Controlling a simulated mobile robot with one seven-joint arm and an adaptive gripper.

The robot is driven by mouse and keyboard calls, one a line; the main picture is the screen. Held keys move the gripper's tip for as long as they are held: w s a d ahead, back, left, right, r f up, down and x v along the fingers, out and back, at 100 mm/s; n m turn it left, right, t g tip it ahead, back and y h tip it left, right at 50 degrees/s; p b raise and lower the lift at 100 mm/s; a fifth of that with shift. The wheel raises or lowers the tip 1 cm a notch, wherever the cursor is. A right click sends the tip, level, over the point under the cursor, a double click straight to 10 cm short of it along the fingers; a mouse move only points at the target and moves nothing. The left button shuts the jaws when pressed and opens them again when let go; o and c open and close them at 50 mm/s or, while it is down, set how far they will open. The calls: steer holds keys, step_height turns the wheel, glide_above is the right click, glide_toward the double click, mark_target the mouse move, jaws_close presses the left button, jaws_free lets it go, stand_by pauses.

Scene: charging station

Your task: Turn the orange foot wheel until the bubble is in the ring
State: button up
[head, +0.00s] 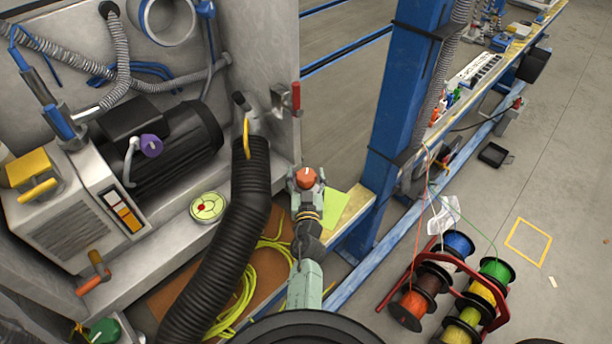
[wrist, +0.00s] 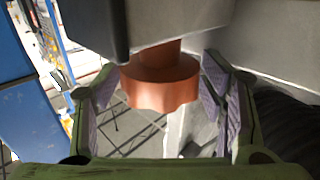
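The orange foot wheel (head: 306,177) shows in the head view with a pale mark on its top. My gripper (head: 305,182) is at the wheel, with one finger on each side. In the wrist view my gripper (wrist: 160,92) is open, its lilac pads close to the wheel's sides; contact cannot be told. A round yellow-green level (head: 209,207) sits on the grey ledge, with a small red spot left of its middle. Bubble and ring are too small to tell apart.
A black corrugated hose (head: 238,240) runs left of my arm. A red-handled lever (head: 295,97) stands behind the gripper. A blue post (head: 400,100) rises at the right, and cable spools (head: 455,285) stand on the floor. A motor pump (head: 150,150) fills the left.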

mark_target(306, 175)
stand_by(0.4)
steer(key=shift+d+r, duration=0.1)
steer(key=shift+r, duration=0.85)
step_height(306, 175, up, 8)
steer(key=shift+r, duration=0.1)
